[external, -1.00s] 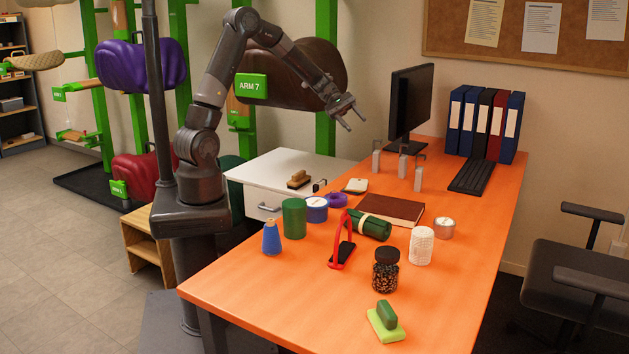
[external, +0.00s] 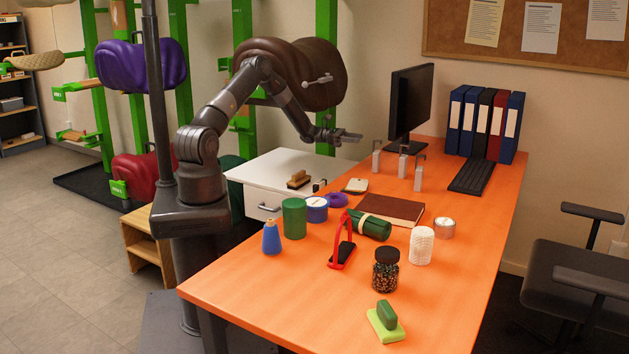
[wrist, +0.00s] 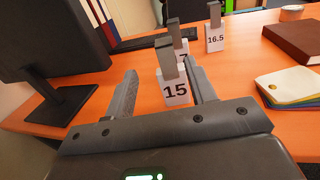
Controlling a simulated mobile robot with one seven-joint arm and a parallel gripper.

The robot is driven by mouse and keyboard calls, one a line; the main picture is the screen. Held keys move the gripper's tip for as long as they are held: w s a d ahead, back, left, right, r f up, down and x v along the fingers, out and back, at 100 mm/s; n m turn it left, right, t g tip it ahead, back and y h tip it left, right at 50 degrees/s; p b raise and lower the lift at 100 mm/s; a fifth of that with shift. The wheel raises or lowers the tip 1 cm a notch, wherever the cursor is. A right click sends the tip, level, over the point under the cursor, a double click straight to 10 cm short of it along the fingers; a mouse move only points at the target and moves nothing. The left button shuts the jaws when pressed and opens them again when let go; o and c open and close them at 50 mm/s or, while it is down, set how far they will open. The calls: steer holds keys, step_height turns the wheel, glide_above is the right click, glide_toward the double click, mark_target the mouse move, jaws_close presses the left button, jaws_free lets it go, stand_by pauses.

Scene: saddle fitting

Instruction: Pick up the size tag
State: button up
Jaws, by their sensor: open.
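Several upright size tags stand on the orange table, each a white card with a grey grip on top. The tag marked 15 (wrist: 175,92) is nearest in the wrist view and appears between my open fingers; it also shows in the external view (external: 376,161). Behind it is a partly hidden tag (wrist: 182,49) with a 7 showing. The tag marked 16.5 (wrist: 215,39) stands farther right. My gripper (external: 355,137) is open and empty, level, just left of and above the nearest tag in the external view. Its fingers (wrist: 163,77) show no contact with the tag.
A monitor (external: 409,103) stands close behind the tags. A keyboard (external: 472,176) and several binders (external: 486,124) are at the back right. A brown book (external: 390,210) and a stacked colour-card set (wrist: 292,87) lie nearby.

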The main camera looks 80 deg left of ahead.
mark_target(377, 140)
steer(key=x, duration=1)
steer(key=shift+s+d+r, duration=0.1)
steer(key=shift+s+d, duration=0.05)
steer(key=shift+d, duration=0.1)
jaws_close()
